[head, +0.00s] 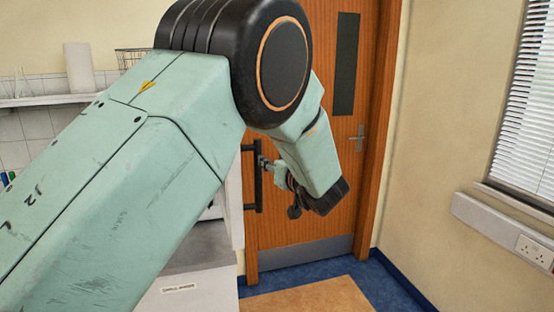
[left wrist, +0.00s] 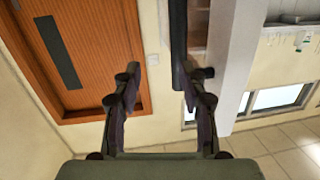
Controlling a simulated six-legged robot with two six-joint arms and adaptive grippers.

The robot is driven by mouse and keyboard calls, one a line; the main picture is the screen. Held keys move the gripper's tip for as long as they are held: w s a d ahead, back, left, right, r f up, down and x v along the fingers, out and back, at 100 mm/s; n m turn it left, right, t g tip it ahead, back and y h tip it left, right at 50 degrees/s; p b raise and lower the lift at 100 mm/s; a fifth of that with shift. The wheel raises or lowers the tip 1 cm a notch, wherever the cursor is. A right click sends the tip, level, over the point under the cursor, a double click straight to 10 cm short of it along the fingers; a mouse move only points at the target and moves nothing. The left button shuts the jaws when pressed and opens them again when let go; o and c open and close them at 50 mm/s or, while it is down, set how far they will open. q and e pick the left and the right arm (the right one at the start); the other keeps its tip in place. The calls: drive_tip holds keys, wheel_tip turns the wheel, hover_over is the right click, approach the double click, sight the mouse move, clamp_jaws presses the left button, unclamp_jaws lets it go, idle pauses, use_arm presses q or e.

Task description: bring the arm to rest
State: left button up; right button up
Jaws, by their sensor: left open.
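My left arm (head: 130,170) fills the left of the head view, bent at its large black elbow joint (head: 283,62), with the forearm slanting down to the right. My left gripper (head: 273,172) is partly hidden behind the wrist, close to a black upright bar handle (head: 248,180). My right gripper is in neither view.
A wooden door (head: 300,225) stands behind the arm. A white cabinet (head: 235,215) is close to the gripper. A shelf (head: 45,100) is at left, a window blind (head: 525,120) and socket trunking (head: 500,222) at right. Open blue floor (head: 385,285) with a tan mat (head: 315,298) lies below.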

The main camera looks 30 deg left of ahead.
use_arm(q)
drive_tip(key=s+d+f+m+h+b, duration=0.2)
drive_tip(key=s+f+h+b, duration=0.15)
drive_tip(key=f, duration=0.75)
drive_tip(key=s+d+f+m+g+h+b, duration=0.1)
drive_tip(key=s+d+f+m+h+b, duration=0.3)
drive_tip(key=f, duration=0.7)
drive_tip(key=s+d+f+m+h, duration=0.15)
drive_tip(key=s+f, duration=0.35)
drive_tip(key=f, duration=0.6)
drive_tip(key=s+d+f+g+h+b, duration=0.2)
drive_tip(key=s+f+g+b, duration=0.2)
drive_tip(key=s+f, duration=1.1)
drive_tip(key=s+d+f+m+g+h+b, duration=0.1)
drive_tip(key=s+f+g+b, duration=0.4)
drive_tip(key=s+f+b, duration=0.5)
drive_tip(key=s+d+f+h, duration=0.1)
drive_tip(key=s+f, duration=0.4)
drive_tip(key=s, duration=0.5)
drive_tip(key=shift+s+d+g+b, duration=0.25)
drive_tip(key=shift+g+b, duration=0.05)
drive_tip(key=shift+b, duration=0.1)
